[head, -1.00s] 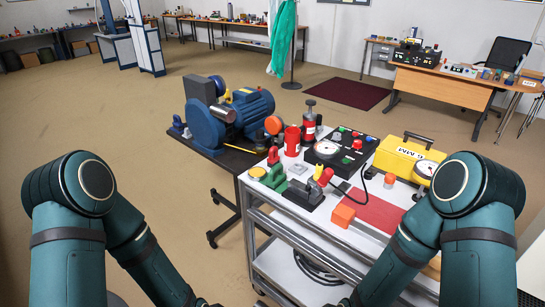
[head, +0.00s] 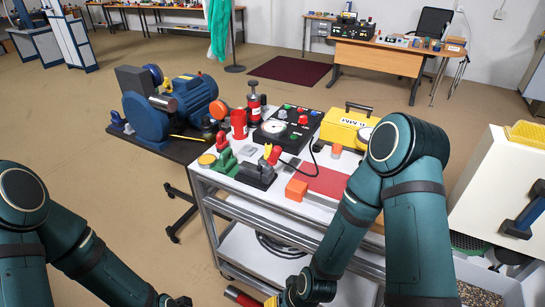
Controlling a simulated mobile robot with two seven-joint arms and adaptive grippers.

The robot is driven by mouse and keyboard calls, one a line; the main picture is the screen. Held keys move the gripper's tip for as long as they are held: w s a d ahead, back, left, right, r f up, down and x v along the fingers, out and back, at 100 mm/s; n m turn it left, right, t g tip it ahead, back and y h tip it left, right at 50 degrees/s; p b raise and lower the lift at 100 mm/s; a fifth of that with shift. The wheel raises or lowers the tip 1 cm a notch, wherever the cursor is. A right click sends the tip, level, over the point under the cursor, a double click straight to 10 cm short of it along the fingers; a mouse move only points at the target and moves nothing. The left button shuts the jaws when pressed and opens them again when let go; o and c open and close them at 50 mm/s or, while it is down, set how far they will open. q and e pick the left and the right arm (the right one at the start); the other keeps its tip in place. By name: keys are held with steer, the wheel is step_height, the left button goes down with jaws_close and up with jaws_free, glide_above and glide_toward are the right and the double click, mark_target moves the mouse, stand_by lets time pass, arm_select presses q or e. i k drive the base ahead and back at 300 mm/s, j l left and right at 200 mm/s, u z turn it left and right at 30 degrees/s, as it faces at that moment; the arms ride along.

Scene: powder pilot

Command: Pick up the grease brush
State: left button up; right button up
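I cannot make out a grease brush for certain. A thin yellow stick (head: 186,137) lies on the dark table by the blue motor unit and may be its handle; its ends are unclear. My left arm comes in at the lower left, and its gripper is below the picture edge. My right arm reaches down in front of the cart's right part, and its gripper is not clearly in view at the bottom edge.
A white cart (head: 212,178) holds a red can (head: 239,124), a gauge panel (head: 285,127), a yellow case (head: 342,126), an orange block (head: 296,190) and a red mat (head: 328,182). The blue motor (head: 190,98) stands on the dark table. A white cabinet (head: 493,185) stands right.

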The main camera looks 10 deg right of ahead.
mark_target(223, 143)
steer(key=i+j, duration=0.25)
steer(key=i+j+z, duration=0.1)
steer(key=i+j, duration=0.15)
steer(key=j, duration=0.2)
steer(key=i+j, duration=0.25)
steer(key=i+j+z, duration=0.15)
steer(key=j, duration=0.35)
steer(key=i, duration=0.1)
